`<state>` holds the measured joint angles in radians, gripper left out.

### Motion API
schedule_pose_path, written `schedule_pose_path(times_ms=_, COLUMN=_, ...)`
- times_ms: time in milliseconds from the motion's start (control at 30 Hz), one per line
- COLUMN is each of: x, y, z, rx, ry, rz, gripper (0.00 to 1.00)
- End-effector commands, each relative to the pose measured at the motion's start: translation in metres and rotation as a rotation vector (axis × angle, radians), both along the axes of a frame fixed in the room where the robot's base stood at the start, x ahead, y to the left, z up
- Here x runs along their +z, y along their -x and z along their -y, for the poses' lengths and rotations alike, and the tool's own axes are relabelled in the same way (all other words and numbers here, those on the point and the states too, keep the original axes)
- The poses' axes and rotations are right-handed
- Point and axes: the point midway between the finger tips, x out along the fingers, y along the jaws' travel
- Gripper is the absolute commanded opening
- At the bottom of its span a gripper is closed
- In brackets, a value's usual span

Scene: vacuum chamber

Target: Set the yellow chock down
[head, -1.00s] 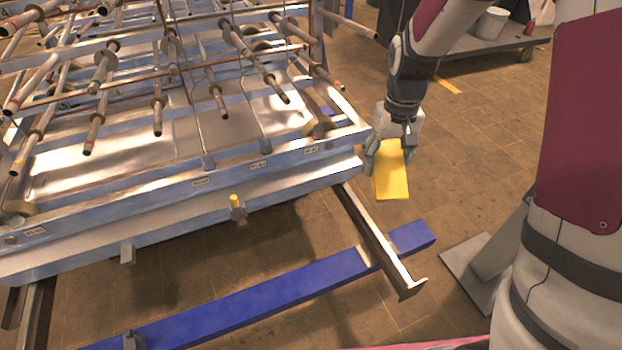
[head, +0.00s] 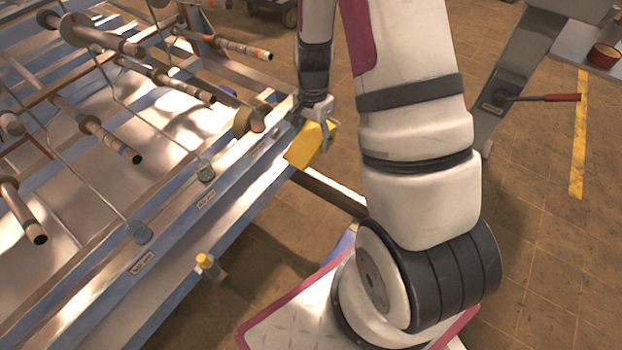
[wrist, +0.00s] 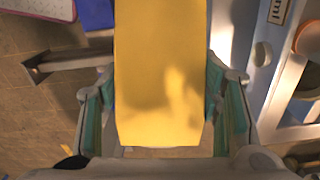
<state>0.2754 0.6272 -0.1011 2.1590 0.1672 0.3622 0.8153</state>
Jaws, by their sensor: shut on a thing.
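The yellow chock (head: 303,146) is a flat-sided yellow block held at the end of my arm, beside the corner of the metal frame in the head view. My gripper (head: 318,128) is shut on it. In the wrist view the chock (wrist: 162,80) fills the middle, between the two green-padded fingers of my gripper (wrist: 162,125). The chock is off the floor. Its far end is out of the wrist picture. In the head view I cannot tell whether it touches the frame edge.
A large metal frame (head: 200,215) with several rods and pipes fills the left side. A metal rail (head: 335,190) sticks out below the chock, partly behind my arm. A grey stand with a red handle (head: 562,98) is at upper right. Brown tiled floor (head: 540,250) is clear at right.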

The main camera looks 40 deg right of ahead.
Motion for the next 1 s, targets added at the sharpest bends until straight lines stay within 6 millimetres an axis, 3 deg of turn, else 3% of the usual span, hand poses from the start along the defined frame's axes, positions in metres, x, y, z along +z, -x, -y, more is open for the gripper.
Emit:
schedule_pose_path(times_ms=33, x=-0.032, y=0.007, z=0.017, rx=-0.149, ry=-0.001, rz=-0.006, gripper=0.14)
schedule_pose_path(times_ms=200, x=-0.105, y=0.042, z=0.061, rx=-0.672, ry=0.0, rz=-0.006, gripper=0.14)
schedule_pose_path(times_ms=400, x=-0.169, y=0.084, z=0.094, rx=-1.175, ry=-0.001, rz=-0.003, gripper=0.14)
schedule_pose_path(times_ms=567, x=-0.193, y=0.105, z=0.105, rx=-1.391, ry=0.0, rz=0.001, gripper=0.14)
schedule_pose_path(times_ms=700, x=-0.2, y=0.106, z=0.106, rx=-1.459, ry=0.0, rz=0.003, gripper=0.14)
schedule_pose_path(times_ms=767, x=-0.201, y=0.099, z=0.105, rx=-1.464, ry=0.001, rz=0.003, gripper=0.14)
schedule_pose_path(times_ms=1000, x=-0.206, y=0.045, z=0.093, rx=-1.459, ry=0.001, rz=0.006, gripper=0.14)
